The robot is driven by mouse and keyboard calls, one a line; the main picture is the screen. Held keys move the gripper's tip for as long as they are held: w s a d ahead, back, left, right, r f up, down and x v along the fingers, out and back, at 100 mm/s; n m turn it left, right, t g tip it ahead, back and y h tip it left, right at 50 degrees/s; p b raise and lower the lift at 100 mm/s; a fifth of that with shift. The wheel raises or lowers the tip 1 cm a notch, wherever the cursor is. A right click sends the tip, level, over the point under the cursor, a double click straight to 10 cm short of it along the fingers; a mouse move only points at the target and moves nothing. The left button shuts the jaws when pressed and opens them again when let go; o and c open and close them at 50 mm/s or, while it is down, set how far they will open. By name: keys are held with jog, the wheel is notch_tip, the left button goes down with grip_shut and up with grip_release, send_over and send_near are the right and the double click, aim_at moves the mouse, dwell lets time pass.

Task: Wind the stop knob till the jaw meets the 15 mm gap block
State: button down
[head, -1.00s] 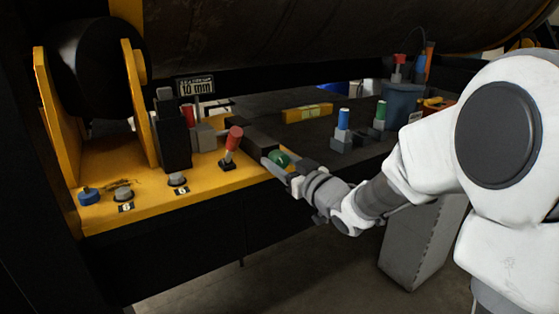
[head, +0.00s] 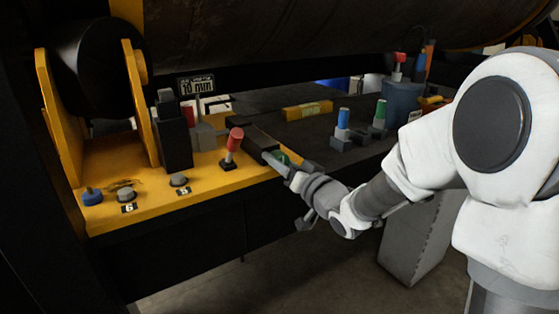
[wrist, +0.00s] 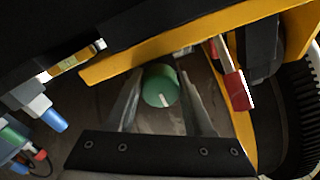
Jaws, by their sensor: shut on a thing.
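The stop knob (head: 282,157) is a green round knob at the right end of a dark slide housing (head: 248,132). In the wrist view the knob (wrist: 160,87) has a white index line pointing down. My gripper (wrist: 162,90) has a finger on each side of it and is shut on it. In the head view my gripper (head: 286,168) partly hides the knob. A grey block (head: 204,137), perhaps the jaw, stands left of the housing. A red-topped block (head: 188,116) is partly hidden behind a black upright (head: 173,135); I cannot tell whether they touch.
A sign reading 10 mm (head: 197,86) stands behind. A red-handled lever (head: 234,145) rises close to my gripper, also in the wrist view (wrist: 230,85). Blue-topped (head: 343,122) and green-topped (head: 380,112) blocks and a yellow level (head: 307,110) sit on the dark shelf.

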dwell(0.3)
jog(key=shift+c, duration=1.5)
grip_release()
